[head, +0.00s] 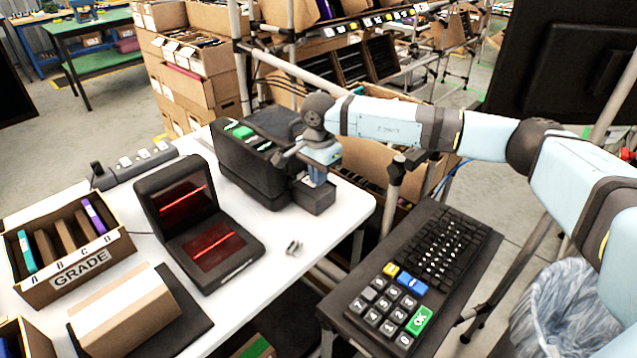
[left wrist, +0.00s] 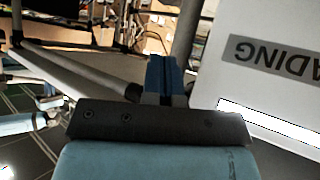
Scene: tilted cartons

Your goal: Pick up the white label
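I cannot make out the white label for certain in either view. The black label printer (head: 262,150), with green on its top, stands at the back right of the white table (head: 330,225). My right gripper (head: 318,178) points down at the printer's right front, just above a small dark block there. Its fingertips are small and partly hidden, so I cannot tell whether it holds anything. My left gripper shows only in the left wrist view (left wrist: 163,72); its blue fingers are together with nothing visible between them.
A black scanner (head: 205,235) with red lines stands open mid-table. A small grey metal piece (head: 293,248) lies to its right. A GRADE box (head: 70,250) and a brown carton (head: 125,312) are at left. A keypad (head: 400,280) stands right. A white panel (left wrist: 270,65) is beside my left gripper.

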